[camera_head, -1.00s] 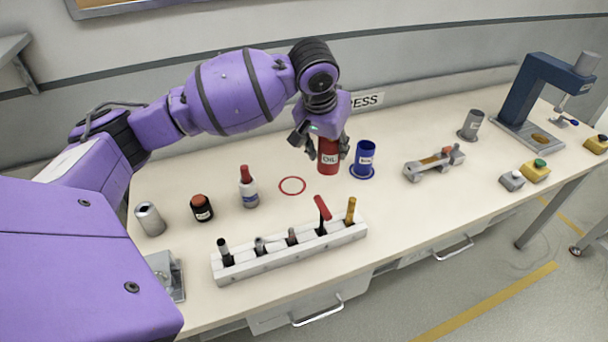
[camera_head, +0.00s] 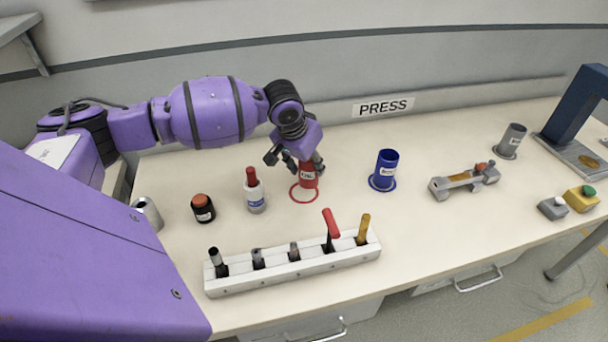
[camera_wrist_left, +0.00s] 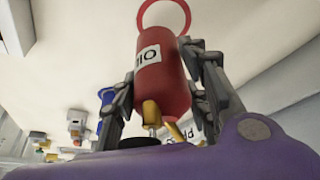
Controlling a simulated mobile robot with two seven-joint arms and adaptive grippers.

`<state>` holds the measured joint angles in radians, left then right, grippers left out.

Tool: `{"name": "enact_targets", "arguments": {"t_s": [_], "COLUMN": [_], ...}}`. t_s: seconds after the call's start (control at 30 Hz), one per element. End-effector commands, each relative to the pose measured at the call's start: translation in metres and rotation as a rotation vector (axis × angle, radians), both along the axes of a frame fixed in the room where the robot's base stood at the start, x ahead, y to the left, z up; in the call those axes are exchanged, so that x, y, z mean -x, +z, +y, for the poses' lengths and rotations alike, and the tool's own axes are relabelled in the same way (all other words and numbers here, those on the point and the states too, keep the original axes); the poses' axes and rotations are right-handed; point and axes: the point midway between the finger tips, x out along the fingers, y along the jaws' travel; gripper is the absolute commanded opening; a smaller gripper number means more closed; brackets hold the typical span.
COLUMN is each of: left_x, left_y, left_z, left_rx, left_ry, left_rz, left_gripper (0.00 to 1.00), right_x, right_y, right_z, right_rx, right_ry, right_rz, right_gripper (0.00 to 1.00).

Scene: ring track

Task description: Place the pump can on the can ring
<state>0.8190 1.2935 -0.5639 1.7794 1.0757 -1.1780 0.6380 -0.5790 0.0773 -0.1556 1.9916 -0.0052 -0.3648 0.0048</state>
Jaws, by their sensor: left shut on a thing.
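The red pump can (camera_head: 309,176) with a white OIL label is upright between the fingers of my left gripper (camera_head: 296,162). In the left wrist view the can (camera_wrist_left: 160,85) sits between the two grey fingers (camera_wrist_left: 160,88), with its brass-coloured pump parts toward the camera. The red can ring (camera_head: 303,200) is a thin outline on the bench. The can's base overlaps the ring's far right part in the head view. The ring (camera_wrist_left: 164,4) shows just beyond the base in the left wrist view. I cannot tell whether the base touches the bench. My right gripper is out of view.
A blue cup (camera_head: 386,168) stands on a blue ring to the right. A white and red bottle (camera_head: 255,194) and a dark jar (camera_head: 203,210) stand to the left. A white tool rack (camera_head: 295,267) lies in front. Bench between ring and blue cup is clear.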

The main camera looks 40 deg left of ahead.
Motion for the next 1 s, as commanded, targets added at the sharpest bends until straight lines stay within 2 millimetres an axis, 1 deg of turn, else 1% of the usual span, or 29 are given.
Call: {"name": "enact_targets", "arguments": {"t_s": [0.03, 0.27, 0.3, 0.4, 0.5, 0.83, 0.87, 1.0], "left_x": [0.000, 0.000, 0.000, 0.000, -0.001, -0.001, -0.001, -0.001], "left_y": [-0.004, -0.017, -0.021, -0.038, -0.049, -0.051, -0.051, -0.051], "left_z": [0.004, 0.014, 0.018, 0.016, 0.016, 0.016, 0.016, 0.016], "left_rx": [-0.001, -0.001, 0.000, 0.001, 0.001, 0.000, 0.000, 0.000], "left_ry": [0.001, 0.001, 0.002, 0.000, 0.000, -0.001, -0.001, -0.001], "left_rz": [0.000, 0.001, 0.001, 0.002, 0.000, -0.002, -0.001, -0.001], "left_gripper": [0.11, 0.11, 0.11, 0.11, 0.11, 0.11, 0.43, 0.60], "right_x": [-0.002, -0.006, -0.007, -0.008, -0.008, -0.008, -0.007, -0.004], "right_y": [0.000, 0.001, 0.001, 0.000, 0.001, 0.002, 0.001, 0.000], "right_z": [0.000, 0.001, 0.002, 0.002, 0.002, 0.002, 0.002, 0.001], "right_rx": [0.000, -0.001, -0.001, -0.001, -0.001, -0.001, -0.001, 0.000], "right_ry": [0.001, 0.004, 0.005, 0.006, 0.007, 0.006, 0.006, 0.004], "right_rz": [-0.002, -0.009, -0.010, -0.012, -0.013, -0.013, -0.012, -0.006], "right_gripper": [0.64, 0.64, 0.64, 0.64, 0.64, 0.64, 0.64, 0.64]}}
